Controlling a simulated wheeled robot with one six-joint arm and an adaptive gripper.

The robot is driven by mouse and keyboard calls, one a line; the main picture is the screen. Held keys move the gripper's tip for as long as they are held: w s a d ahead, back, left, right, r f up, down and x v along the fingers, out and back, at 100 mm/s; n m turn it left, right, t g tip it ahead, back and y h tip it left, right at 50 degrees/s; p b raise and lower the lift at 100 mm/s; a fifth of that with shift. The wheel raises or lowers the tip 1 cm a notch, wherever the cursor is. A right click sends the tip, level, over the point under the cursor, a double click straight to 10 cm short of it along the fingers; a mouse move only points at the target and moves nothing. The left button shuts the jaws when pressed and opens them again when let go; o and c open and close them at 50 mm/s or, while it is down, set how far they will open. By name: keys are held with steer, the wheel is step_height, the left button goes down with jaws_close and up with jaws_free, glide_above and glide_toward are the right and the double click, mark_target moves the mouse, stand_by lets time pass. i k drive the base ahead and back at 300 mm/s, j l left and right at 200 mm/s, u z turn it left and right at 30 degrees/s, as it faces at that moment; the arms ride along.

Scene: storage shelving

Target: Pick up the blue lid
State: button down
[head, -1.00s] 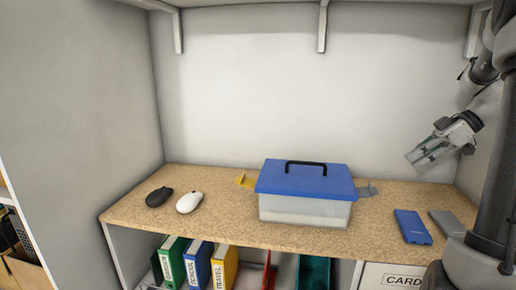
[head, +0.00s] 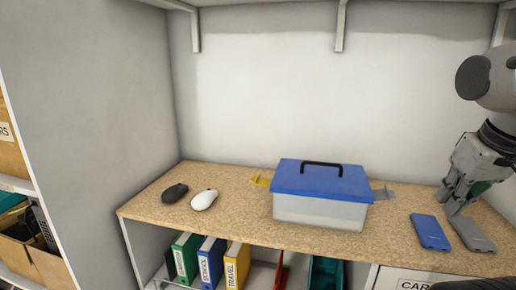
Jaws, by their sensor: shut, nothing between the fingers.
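The blue lid (head: 288,178) sits flat on top of a translucent grey-white box (head: 318,212) in the middle of the shelf. A black handle (head: 322,164) arches up from the lid. My gripper (head: 447,208) is to the right of the box, pointing down just over the grey slab (head: 474,236). It is shut and apart from the lid. I cannot tell whether its fingertips touch the slab.
A blue slab (head: 430,232) lies by the grey one. A black mouse (head: 175,193) and a white mouse (head: 204,199) lie at left. Binders (head: 211,262) stand below. A wall bounds the left.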

mark_target(334, 182)
steer(key=i+j+z, duration=0.1)
steer(key=j+z, duration=0.95)
